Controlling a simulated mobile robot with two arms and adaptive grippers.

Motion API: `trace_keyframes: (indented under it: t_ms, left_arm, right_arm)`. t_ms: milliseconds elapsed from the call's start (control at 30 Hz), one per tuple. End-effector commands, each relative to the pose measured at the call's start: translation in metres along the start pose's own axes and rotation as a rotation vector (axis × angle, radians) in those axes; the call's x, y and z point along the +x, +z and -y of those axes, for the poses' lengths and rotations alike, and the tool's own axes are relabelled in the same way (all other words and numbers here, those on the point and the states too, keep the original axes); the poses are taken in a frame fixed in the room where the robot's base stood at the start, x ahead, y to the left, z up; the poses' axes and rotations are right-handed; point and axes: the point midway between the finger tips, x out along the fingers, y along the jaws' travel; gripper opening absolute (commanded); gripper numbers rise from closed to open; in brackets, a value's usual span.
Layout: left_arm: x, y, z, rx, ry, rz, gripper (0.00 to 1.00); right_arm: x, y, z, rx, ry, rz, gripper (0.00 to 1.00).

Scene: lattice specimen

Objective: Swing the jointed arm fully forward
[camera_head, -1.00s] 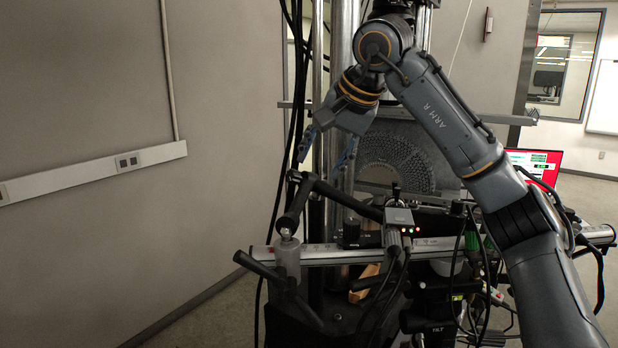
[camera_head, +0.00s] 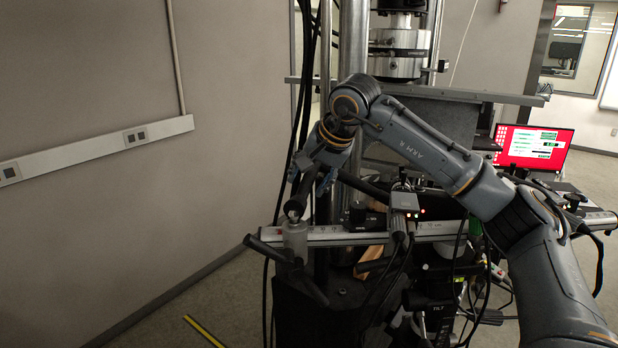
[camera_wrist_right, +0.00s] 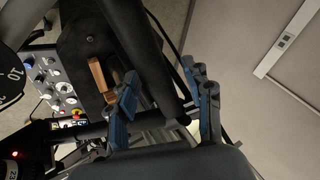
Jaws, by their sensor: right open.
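The jointed arm is black, with a lower link (camera_head: 298,204) rising from a grey clamp post (camera_head: 295,240) on the silver rail. Its other link (camera_head: 366,188) runs right to a small grey camera-like unit (camera_head: 404,201) with red lights. My right gripper (camera_head: 312,178) is open at the elbow, its blue fingers pointing down and partly hiding the joint. In the right wrist view, a dark link (camera_wrist_right: 148,55) passes between the spread blue fingers of my gripper (camera_wrist_right: 160,92). I cannot tell whether a finger touches it. My left gripper is out of view.
The silver rail (camera_head: 345,239) crosses in front of a metal column (camera_head: 352,95). Black cables hang behind the elbow and below the rail. A horizontal grey bar (camera_head: 460,93) and a red-screened monitor (camera_head: 535,148) stand further right.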

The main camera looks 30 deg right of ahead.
Motion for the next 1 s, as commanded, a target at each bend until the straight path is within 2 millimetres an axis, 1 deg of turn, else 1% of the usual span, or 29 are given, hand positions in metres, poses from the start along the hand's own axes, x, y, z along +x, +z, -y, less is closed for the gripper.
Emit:
trace_keyframes:
  t_ms: [67, 100, 167, 200, 267, 300, 567, 800, 1000]
  left_arm:
    - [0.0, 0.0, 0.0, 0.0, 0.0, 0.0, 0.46]
    - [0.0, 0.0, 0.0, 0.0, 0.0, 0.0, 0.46]
    - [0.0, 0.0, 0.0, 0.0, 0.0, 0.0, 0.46]
    - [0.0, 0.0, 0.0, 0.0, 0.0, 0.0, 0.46]
    - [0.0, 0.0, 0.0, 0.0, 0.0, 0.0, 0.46]
    - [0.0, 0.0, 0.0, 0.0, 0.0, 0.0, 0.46]
    - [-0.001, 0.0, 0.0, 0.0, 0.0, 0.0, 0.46]
    - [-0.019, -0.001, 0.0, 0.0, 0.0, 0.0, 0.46]
    - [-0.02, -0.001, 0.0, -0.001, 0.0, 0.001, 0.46]
  right_arm:
    - [0.0, 0.0, 0.0, 0.0, 0.0, 0.0, 0.49]
    - [0.0, 0.0, 0.0, 0.0, 0.0, 0.0, 0.4]
    - [0.0, 0.0, 0.0, 0.0, 0.0, 0.0, 0.28]
    - [0.0, 0.0, 0.0, 0.0, 0.0, 0.0, 0.2]
    - [0.0, 0.0, 0.0, 0.0, 0.0, 0.0, 0.08]
    - [0.0, 0.0, 0.0, 0.0, 0.0, 0.0, 0.0]
    - [-0.001, 0.0, 0.001, -0.003, -0.001, 0.002, 0.0]
    - [0.005, 0.004, 0.02, -0.129, -0.052, 0.071, 0.0]
    - [0.009, 0.006, 0.025, -0.177, -0.075, 0.092, 0.0]
